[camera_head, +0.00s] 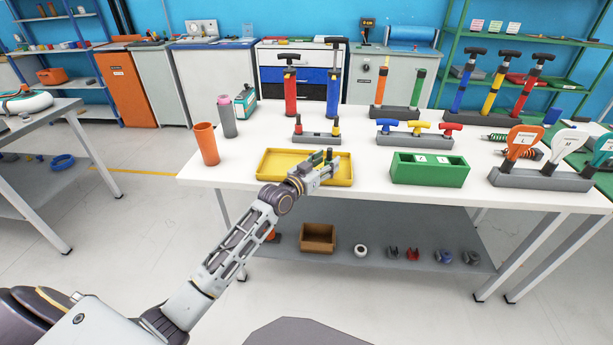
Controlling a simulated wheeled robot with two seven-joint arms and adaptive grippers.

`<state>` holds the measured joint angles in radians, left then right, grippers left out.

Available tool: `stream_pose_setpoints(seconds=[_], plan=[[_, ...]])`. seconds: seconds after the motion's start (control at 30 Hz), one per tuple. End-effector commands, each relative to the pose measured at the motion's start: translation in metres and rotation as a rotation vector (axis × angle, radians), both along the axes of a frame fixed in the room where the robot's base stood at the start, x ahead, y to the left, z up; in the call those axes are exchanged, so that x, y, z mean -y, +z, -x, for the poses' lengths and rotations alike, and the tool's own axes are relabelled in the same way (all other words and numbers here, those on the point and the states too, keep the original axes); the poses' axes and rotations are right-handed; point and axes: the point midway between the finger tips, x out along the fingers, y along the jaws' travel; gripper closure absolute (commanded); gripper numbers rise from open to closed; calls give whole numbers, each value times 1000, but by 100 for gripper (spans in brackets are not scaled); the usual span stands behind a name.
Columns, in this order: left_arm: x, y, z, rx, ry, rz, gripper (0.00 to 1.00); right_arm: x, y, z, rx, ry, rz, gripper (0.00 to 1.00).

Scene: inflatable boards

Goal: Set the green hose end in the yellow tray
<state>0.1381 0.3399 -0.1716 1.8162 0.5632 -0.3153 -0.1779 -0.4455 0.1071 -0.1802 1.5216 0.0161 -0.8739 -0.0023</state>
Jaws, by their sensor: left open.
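The yellow tray (268,165) lies on the white table near its front edge. My left gripper (326,162) is open over the right part of the tray and hides some of it. A small dark greenish piece shows by its fingers; I cannot tell whether it is the hose end or part of the gripper. A green upright tube (418,88) stands beside an orange one in a grey rack at the back; I cannot tell whether it is the hose end. My right gripper is not in view.
A green box (430,170) stands right of the tray. An orange cup (206,144) and a grey bottle (227,118) stand to the left. Behind the tray are a small grey rack (317,138), a rack of coloured T-handles (415,141) and red and blue pumps.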

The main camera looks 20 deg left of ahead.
Motion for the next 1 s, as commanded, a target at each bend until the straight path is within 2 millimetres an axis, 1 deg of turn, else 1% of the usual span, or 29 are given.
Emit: stream_pose_setpoints(seconds=[0.1, 0.37, 1.0], plan=[[-4, 0, 11, 0, 0, -2, 52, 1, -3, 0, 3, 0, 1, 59], [-10, 0, 31, -1, 0, -1, 52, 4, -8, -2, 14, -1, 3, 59], [-26, 0, 80, -1, 0, -1, 52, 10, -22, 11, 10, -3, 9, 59]])
